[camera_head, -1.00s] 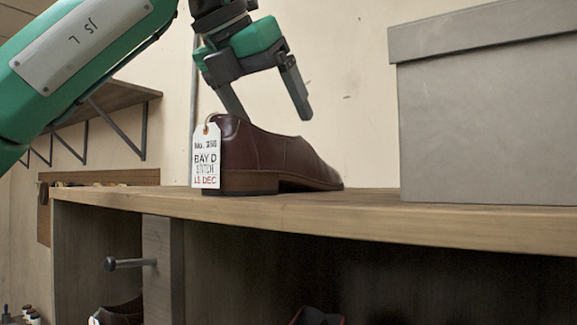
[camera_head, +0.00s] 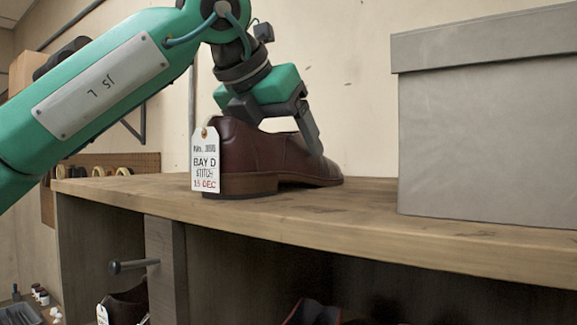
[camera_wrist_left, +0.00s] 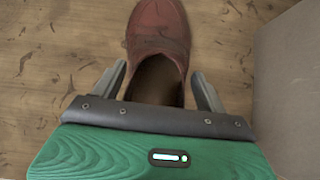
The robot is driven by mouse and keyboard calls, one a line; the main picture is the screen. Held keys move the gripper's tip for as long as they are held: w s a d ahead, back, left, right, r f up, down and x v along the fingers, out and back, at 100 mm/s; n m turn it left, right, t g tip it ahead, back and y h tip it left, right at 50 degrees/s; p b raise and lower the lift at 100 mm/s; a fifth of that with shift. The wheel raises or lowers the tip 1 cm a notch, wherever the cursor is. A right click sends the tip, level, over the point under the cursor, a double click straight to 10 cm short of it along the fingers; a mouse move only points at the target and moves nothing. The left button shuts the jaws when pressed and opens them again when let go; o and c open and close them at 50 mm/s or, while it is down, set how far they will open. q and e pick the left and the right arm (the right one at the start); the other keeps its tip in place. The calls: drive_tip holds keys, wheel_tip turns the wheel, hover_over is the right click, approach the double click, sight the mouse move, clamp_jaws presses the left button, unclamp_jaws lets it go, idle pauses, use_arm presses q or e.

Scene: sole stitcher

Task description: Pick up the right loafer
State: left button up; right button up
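A dark red-brown loafer (camera_head: 262,160) stands upright on the wooden shelf top, heel toward the camera. A paper tag (camera_head: 205,160) reading "BAY D" hangs at its heel. My left gripper (camera_head: 282,135) is lowered over the loafer from above. In the left wrist view the loafer (camera_wrist_left: 158,35) lies between the two open fingers, one on each side, with a gap showing at each finger. The loafer's heel is hidden behind the gripper body there. In the head view the far finger is hidden behind the loafer. My right gripper is in neither view.
A grey lidded box (camera_head: 485,120) stands on the shelf top (camera_head: 330,205) right of the loafer. Below are open compartments with other shoes (camera_head: 128,305) and a dark peg (camera_head: 132,266). The shelf top between loafer and box is clear.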

use_arm(q)
drive_tip(key=shift+a, duration=0.1)
drive_tip(key=c, duration=0.9)
drive_tip(key=shift+c, duration=0.3)
drive_tip(key=shift+w+r, duration=0.1)
drive_tip(key=shift+r, duration=0.05)
